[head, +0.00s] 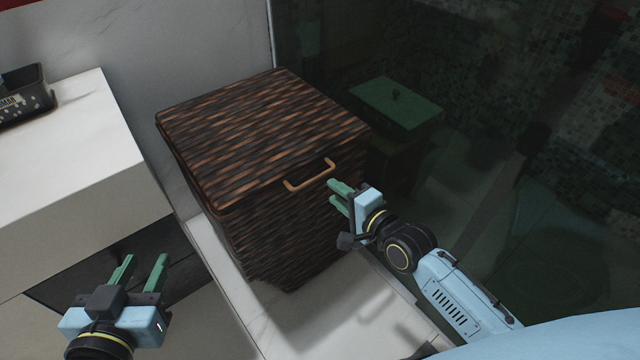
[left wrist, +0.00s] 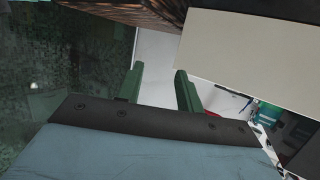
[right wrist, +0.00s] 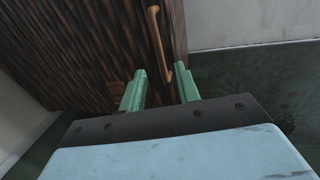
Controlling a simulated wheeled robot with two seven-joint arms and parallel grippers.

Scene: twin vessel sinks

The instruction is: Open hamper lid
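The hamper (head: 265,215) is a dark brown woven box on a pale ledge in the middle of the head view. Its lid (head: 260,130) lies flat and closed on top. A tan handle (head: 310,178) sits at the lid's front edge; it also shows in the right wrist view (right wrist: 157,40). My right gripper (head: 335,193) is open beside the hamper's front, just below and right of the handle. In the right wrist view the handle's end reaches toward the gap between the fingers; contact cannot be told. My left gripper (head: 143,262) is open and empty, low at the left, apart from the hamper.
A white counter (head: 70,150) stands left of the hamper, with a dark tray (head: 25,97) on it. A dark glass panel (head: 480,120) rises on the right, close to my right arm. A green-topped box (head: 397,105) shows through or in the glass.

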